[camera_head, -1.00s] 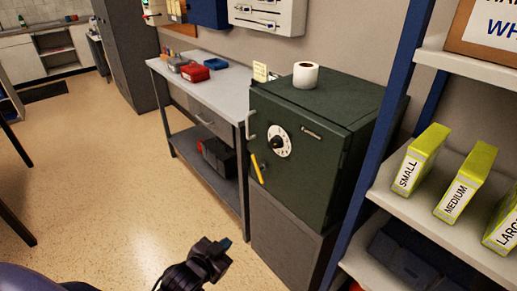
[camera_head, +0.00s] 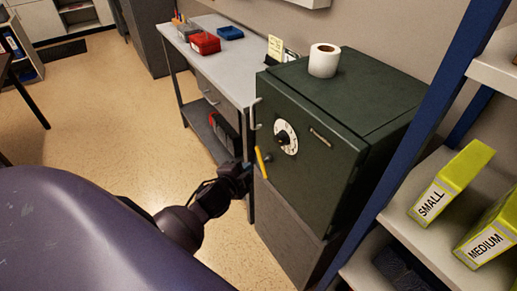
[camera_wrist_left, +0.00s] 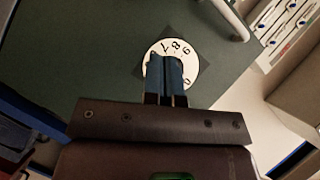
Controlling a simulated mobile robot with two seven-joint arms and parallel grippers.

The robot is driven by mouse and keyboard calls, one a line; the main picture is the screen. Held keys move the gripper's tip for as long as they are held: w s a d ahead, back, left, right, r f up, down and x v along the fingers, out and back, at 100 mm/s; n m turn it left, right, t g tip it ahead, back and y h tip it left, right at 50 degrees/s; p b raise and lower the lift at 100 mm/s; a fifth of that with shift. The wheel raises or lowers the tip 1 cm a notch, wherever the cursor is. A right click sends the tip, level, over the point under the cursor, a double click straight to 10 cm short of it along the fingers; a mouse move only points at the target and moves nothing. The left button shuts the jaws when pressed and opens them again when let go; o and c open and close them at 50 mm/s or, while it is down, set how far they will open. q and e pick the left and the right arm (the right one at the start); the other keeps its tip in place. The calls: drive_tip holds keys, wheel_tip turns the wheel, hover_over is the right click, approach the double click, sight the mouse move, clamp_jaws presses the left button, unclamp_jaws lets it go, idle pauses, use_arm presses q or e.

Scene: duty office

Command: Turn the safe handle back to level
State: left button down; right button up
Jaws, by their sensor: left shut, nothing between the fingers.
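The dark green safe (camera_head: 310,185) stands on a grey cabinet, with a white numbered dial (camera_head: 286,137) on its door. Below the dial is the yellow safe handle (camera_head: 261,163), which stands steeply tilted, close to vertical, with its top leaning left. My left gripper (camera_head: 247,170) is just left of the handle in the head view; I cannot tell whether it touches it. In the left wrist view its blue fingers (camera_wrist_left: 167,74) are together and empty, overlapping the lower part of the dial (camera_wrist_left: 188,50). The yellow handle does not show there. My right gripper is in neither view.
A paper roll (camera_head: 324,60) sits on the safe. A metal pull (camera_head: 255,114) sticks out at the door's left edge. A grey workbench (camera_head: 236,58) is close on the left, a shelf (camera_head: 400,220) with yellow-green boxes on the right. The floor at left is open.

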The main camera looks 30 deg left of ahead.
sight(258, 153)
use_arm(q)
drive_tip(key=shift+w+f, duration=0.1)
drive_tip(key=shift+w, duration=0.1)
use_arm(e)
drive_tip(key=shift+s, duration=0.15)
use_arm(q)
drive_tip(key=x, duration=0.4)
drive_tip(key=a+b+x, duration=0.1)
drive_tip(key=x, duration=0.6)
drive_tip(key=shift+a+f, duration=0.35)
drive_tip(key=shift+f, duration=0.15)
drive_tip(key=shift+w+a+f+b, duration=0.35)
drive_tip(key=shift+w+a, duration=0.1)
drive_tip(key=shift+a, duration=0.1)
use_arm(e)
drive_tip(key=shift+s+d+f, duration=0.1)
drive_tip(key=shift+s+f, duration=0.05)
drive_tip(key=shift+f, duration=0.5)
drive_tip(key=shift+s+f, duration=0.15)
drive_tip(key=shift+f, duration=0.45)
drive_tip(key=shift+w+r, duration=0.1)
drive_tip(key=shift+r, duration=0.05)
